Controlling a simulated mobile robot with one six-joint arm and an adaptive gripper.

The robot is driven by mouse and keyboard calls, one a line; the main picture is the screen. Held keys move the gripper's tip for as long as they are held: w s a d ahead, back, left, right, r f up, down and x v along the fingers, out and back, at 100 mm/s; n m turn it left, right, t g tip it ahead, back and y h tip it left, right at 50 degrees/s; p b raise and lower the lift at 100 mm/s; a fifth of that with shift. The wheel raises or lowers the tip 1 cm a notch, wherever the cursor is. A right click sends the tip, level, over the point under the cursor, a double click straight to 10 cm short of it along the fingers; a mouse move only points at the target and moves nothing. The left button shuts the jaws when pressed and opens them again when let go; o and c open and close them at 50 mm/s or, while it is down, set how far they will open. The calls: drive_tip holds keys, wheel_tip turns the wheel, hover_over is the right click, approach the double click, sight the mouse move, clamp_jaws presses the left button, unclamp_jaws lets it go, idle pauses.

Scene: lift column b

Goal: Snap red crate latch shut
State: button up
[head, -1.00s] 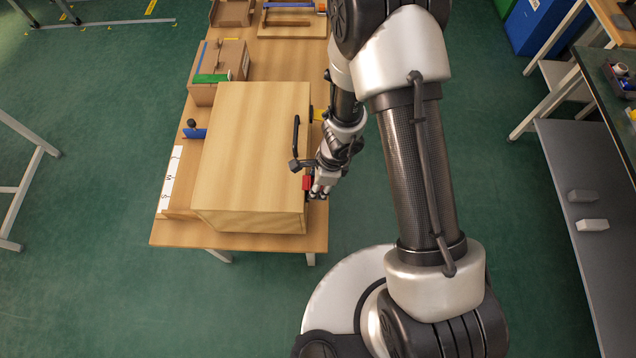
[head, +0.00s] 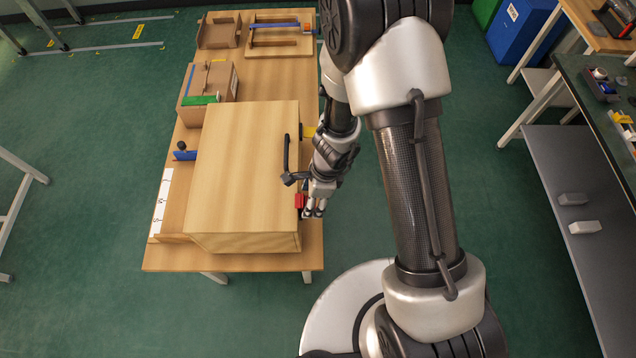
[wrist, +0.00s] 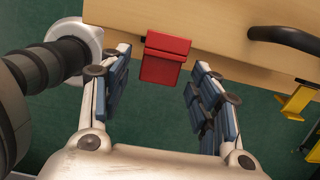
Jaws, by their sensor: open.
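The wooden crate (head: 240,170) stands on the table, with a black handle (head: 286,155) on its right part. The red latch (head: 299,201) is on the crate's right side near its front corner. In the wrist view the red latch (wrist: 165,58) hangs at the crate's edge as a red block with a flap. I cannot tell whether the flap is fully closed. My gripper (head: 314,214) is beside the latch in the head view. In the wrist view my gripper (wrist: 160,95) is open, its blue-padded fingers apart on either side of the latch, with nothing held.
A cardboard box (head: 207,92) with a green strip stands behind the crate. A yellow part (head: 309,131) sticks out at the crate's right side. A white lettered strip (head: 160,203) lies on the table's left.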

drive_tip(key=v, duration=0.9)
drive_tip(key=shift+r, duration=0.1)
idle(0.3)
